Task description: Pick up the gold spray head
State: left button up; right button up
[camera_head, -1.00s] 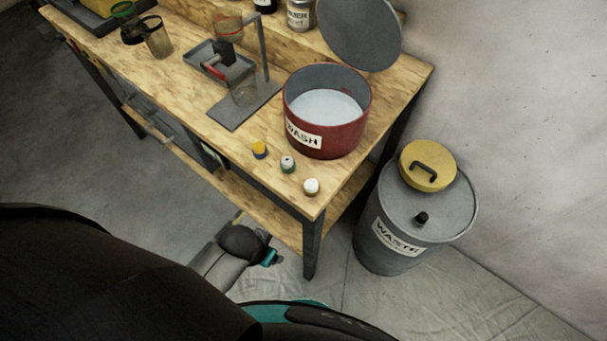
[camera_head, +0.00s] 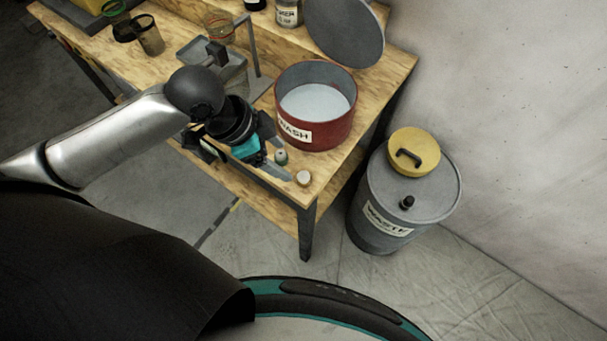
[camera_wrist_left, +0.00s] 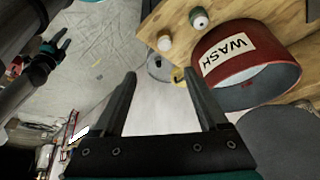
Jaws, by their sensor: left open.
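No gold spray head can be made out now; the small yellow-topped, blue-banded piece from the earlier head view is hidden behind my left gripper (camera_head: 277,148). That gripper is open above the table's front edge, beside two small capped pieces. The green-and-grey piece (camera_head: 281,156) is by its fingers, and the whitish one (camera_head: 303,178) is nearer the corner. In the left wrist view the open fingers (camera_wrist_left: 160,75) have nothing between them; the whitish piece (camera_wrist_left: 164,43) and green piece (camera_wrist_left: 198,17) are beyond the tips. My right gripper (camera_wrist_left: 58,46) shows small at upper left.
The red WASH pot (camera_head: 318,132) stands just behind the small pieces, its grey lid (camera_head: 345,32) raised. A stand (camera_head: 254,52) and cups are farther left on the wooden table (camera_head: 385,75). A grey WASTE drum (camera_head: 430,185) with a yellow lid (camera_head: 413,152) stands right.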

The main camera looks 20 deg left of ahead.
pick_arm(q)
jog(key=a+r, duration=0.1)
jog(key=a, duration=0.1)
jog(key=b, duration=0.1)
send_over(301, 176)
jog(key=s+a, duration=0.1)
jog(key=a, duration=0.1)
jog(key=shift+m, duration=0.3)
jog(key=f, duration=0.9)
jog(key=shift+s+d, duration=0.1)
jog(key=shift+s, duration=0.1)
jog(key=shift+x, duration=2.7)
jog(key=shift+w, duration=0.15)
grip_shut()
